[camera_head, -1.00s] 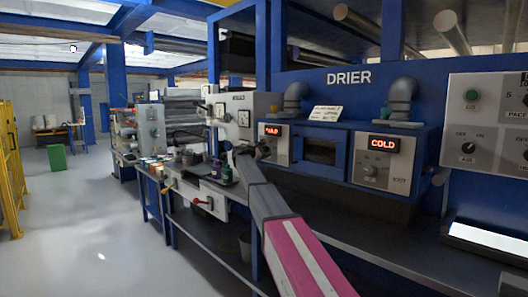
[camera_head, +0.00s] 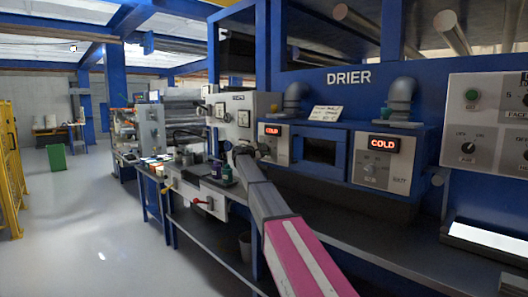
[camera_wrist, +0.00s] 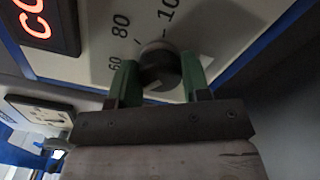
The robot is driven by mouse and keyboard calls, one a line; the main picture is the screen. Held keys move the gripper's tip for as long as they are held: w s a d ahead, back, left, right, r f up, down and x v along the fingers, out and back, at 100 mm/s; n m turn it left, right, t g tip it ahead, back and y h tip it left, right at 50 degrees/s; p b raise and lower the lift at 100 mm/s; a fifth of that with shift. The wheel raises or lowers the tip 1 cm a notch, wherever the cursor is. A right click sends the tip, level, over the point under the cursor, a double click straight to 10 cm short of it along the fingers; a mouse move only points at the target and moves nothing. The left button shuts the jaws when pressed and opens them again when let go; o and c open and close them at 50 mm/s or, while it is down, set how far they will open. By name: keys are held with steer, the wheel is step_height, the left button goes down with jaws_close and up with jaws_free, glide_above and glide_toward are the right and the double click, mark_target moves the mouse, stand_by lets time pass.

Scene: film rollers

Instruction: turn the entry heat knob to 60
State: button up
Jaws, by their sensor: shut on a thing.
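The entry heat knob (camera_wrist: 160,68) is a dark round knob on a pale panel, seen close in the wrist view. The printed numbers 60, 80 and 100 stand around it, with 60 beside the left finger. My gripper (camera_wrist: 160,75) has its two green fingers closed on either side of the knob. The knob's pointer cannot be read clearly. In the head view, my gripper (camera_head: 259,151) is at the left drier panel (camera_head: 280,148), and the knob is hidden there. The red entry display (camera_head: 271,131) reads COLD.
A similar panel (camera_head: 357,172) marked EXIT, with its own COLD display (camera_head: 384,144), stands to the right. A dark drier window (camera_head: 320,150) lies between them. Bottles (camera_head: 221,172) stand on the bench left of my arm. The floor at the left is open.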

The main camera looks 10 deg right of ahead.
steer(key=m, duration=0.6)
steer(key=shift+f, duration=0.1)
stand_by(0.5)
steer(key=o, duration=0.9)
steer(key=v, duration=1.1)
